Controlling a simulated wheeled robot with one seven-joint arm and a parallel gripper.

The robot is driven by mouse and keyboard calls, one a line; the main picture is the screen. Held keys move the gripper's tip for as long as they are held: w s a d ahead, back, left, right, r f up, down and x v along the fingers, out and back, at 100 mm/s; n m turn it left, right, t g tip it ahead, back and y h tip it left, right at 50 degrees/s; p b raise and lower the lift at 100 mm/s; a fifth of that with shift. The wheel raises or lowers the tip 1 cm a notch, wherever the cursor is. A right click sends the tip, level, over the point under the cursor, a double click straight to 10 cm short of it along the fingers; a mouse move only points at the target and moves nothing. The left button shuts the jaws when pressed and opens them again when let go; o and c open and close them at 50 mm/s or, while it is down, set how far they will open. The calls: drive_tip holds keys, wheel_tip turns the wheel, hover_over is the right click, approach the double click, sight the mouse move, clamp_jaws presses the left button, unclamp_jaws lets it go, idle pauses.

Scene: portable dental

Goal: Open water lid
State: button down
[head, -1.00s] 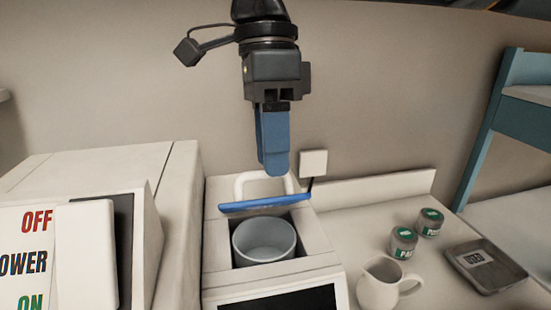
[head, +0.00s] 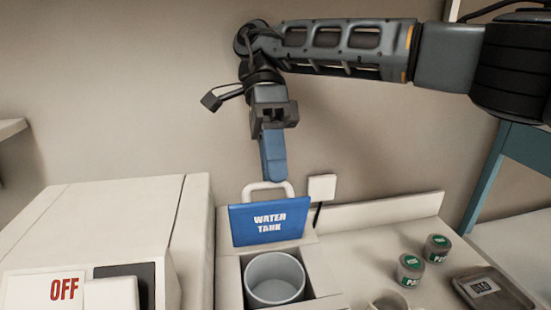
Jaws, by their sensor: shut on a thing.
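The blue water lid (head: 268,222), lettered "WATER TANK", stands raised and nearly upright at the back of the white unit, its lettered face toward me. A white loop handle (head: 265,187) shows at its upper edge. Below it the round grey tank (head: 274,279) is uncovered. My gripper (head: 273,180) points down from above, with its blue fingers together just behind or at the handle's top. The fingers look shut; their exact contact with the handle is hard to see.
A white box (head: 110,230) with an OFF label stands at left. Two green-lidded jars (head: 410,270), a partly visible jug (head: 388,301) and a USED tray (head: 492,288) are at right. A wall lies close behind.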

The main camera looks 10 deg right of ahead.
drive_tip(key=shift+f, duration=1.15)
drive_tip(key=c, duration=0.9)
unclamp_jaws()
drive_tip(key=shift+f, duration=0.1)
drive_tip(key=shift+c, duration=0.3)
drive_tip(key=shift+r, duration=0.2)
drive_tip(key=shift+c, duration=0.6)
drive_tip(key=shift+w+r, duration=0.1)
drive_tip(key=shift+r, duration=0.15)
drive_tip(key=shift+c, duration=0.4)
drive_tip(key=s+d+r+b, duration=0.1)
drive_tip(key=s+d+r, duration=0.3)
drive_tip(key=d+r, duration=0.7)
drive_tip(key=shift+s, duration=0.2)
drive_tip(key=shift+r, duration=0.1)
